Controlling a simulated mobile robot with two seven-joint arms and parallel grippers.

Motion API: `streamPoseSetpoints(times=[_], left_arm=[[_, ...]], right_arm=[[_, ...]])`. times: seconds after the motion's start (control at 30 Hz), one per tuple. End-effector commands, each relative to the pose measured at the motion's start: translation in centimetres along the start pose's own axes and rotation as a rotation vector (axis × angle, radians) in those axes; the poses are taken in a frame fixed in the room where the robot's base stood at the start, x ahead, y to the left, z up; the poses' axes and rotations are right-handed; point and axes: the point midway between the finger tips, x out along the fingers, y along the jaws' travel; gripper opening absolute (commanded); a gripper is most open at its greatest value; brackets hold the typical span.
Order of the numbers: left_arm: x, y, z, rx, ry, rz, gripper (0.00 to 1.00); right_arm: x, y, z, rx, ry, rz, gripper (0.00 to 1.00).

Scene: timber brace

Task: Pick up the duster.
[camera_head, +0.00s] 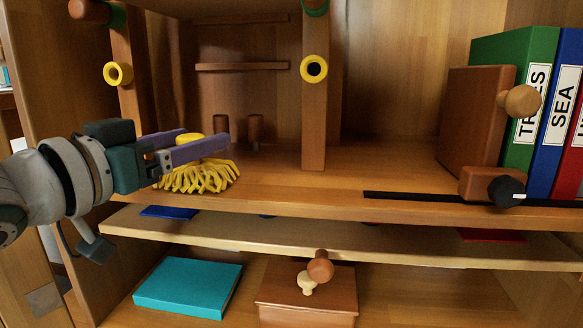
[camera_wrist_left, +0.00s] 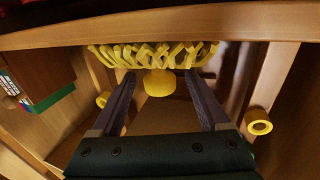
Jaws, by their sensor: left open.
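The yellow duster (camera_head: 203,178) has a fringed, mop-like head that rests on the wooden shelf at the left. My left gripper (camera_head: 208,142) is at the duster, with its purple fingers just above the fringe in the head view. In the left wrist view the gripper (camera_wrist_left: 160,88) is open, and the duster's round yellow knob (camera_wrist_left: 159,83) lies between the fingers with a gap on both sides. The yellow fringe (camera_wrist_left: 150,54) spreads beyond the fingertips there. The fingers hide part of the knob in the head view. My right gripper is not in view.
Wooden posts with yellow rings (camera_head: 314,68) flank the duster. Brown pegs (camera_head: 255,128) stand behind it. A wooden block (camera_head: 478,120) and binders (camera_head: 560,110) are at the right. A teal book (camera_head: 188,287) and a knobbed box (camera_head: 306,290) are below. The middle of the shelf is clear.

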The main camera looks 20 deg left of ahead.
Motion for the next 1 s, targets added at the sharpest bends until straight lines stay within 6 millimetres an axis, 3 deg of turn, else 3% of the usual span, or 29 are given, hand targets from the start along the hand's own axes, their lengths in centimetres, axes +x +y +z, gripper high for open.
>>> streamPoseSetpoints(times=[0.07, 0.73, 1.0], left_arm=[[-0.02, 0.00, -0.01, 0.000, 0.000, 0.000, 0.76], [-0.04, 0.01, 0.01, 0.000, 0.000, 0.000, 0.01], [-0.03, 0.02, -0.02, 0.000, 0.001, 0.001, 0.00]], right_arm=[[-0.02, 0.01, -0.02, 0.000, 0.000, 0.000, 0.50], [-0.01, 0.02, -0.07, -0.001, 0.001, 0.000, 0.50], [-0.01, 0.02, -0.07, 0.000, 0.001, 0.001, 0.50]])
